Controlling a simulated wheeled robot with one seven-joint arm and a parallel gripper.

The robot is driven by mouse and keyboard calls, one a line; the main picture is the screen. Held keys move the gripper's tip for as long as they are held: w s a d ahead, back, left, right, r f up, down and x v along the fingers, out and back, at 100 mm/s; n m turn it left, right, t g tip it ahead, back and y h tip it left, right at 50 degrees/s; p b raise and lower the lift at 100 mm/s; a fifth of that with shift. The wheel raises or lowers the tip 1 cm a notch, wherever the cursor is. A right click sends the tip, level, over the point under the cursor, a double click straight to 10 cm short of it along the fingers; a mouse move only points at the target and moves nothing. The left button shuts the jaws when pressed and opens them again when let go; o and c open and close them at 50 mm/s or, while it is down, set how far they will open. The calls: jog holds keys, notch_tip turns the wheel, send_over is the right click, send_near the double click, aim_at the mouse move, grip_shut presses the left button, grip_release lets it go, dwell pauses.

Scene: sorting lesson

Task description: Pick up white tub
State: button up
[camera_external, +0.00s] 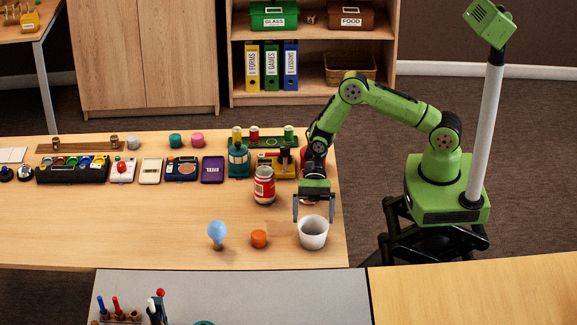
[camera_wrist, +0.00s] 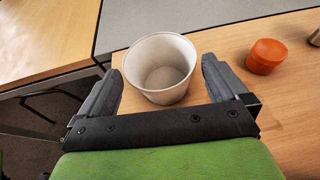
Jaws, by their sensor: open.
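The white tub (camera_external: 313,236) stands upright on the wooden table near its right front corner. It looks empty in the wrist view (camera_wrist: 160,90), where its open top faces the camera. My gripper (camera_external: 314,219) is open, just above and behind the tub in the external view. In the wrist view my gripper's two fingers (camera_wrist: 160,80) are spread to the left and right of the tub, with gaps between them and its wall. Whether the fingertips are level with the rim is hard to tell.
An orange lid-like cylinder (camera_external: 259,239) and a light blue bulb (camera_external: 217,233) stand left of the tub. A red-labelled jar (camera_external: 264,186) stands behind them. Several sorted items line the table's back. The table's right edge is close to the tub; its left front is clear.

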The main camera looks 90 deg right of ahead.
jog(key=shift+x, duration=1.2)
jog(key=shift+s+d, duration=0.1)
jog(key=shift+d, duration=0.05)
jog(key=shift+c, duration=0.8)
jog(key=c, duration=0.5)
